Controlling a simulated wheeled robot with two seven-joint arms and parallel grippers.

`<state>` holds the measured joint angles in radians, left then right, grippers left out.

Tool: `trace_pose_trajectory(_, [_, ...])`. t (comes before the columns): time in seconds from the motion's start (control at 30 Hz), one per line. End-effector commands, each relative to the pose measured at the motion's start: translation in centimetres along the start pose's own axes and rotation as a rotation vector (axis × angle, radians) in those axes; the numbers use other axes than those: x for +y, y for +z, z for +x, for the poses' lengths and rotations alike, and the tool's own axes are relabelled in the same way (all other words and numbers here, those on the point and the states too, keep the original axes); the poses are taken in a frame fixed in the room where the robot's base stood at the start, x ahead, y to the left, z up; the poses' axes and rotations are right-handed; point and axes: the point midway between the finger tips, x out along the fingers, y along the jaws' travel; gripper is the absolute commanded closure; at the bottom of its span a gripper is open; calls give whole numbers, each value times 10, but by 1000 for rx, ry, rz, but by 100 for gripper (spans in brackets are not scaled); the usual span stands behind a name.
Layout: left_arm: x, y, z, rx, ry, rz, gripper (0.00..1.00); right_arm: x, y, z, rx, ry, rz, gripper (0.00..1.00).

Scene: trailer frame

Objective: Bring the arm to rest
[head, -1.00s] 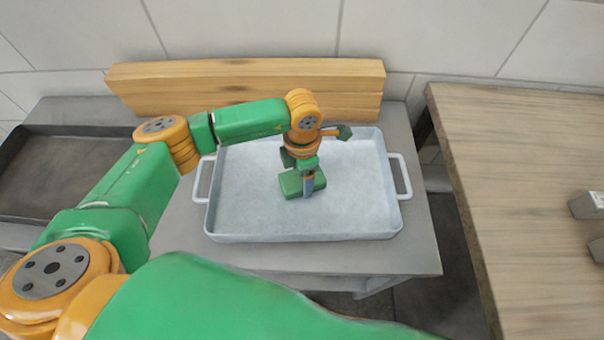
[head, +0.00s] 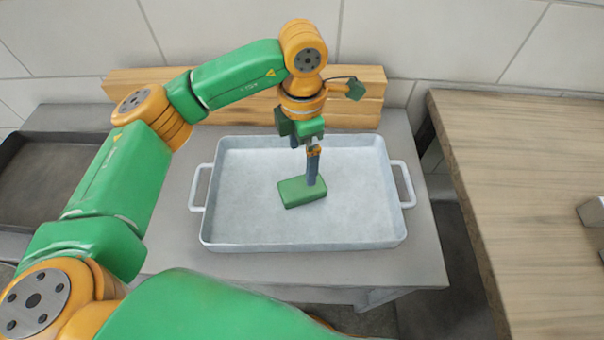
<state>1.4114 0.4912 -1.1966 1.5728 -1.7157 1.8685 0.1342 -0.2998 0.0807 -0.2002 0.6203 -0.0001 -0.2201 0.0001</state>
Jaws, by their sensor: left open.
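My left arm reaches in from the left, and its left gripper (head: 305,165) hangs pointing down over the grey-white tray (head: 370,225). The gripper is open and empty. The gripper is above the block; the near finger overlaps the block's back edge in the picture, so I cannot tell the exact gap there. My right gripper is out of view.
The tray, with a handle on each side, stands on a grey table (head: 418,262). Wooden boards (head: 365,95) stand behind it against the tiled wall. A dark tray (head: 35,180) is at the left, and a wooden worktop (head: 520,200) with grey metal pieces (head: 592,215) at the right.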

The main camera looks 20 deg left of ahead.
Motion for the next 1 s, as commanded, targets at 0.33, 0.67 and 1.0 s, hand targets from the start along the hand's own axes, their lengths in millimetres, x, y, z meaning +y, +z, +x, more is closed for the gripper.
trace_pose_trajectory(0.33, [0, 0, -14, 1, -1, 1, 0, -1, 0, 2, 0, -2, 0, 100])
trace_pose_trajectory(0.67, [0, 0, -36, 0, -1, 1, 0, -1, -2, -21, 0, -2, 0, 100])
trace_pose_trajectory(1.0, [0, 0, -96, 1, -1, 1, 0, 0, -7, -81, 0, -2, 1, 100])
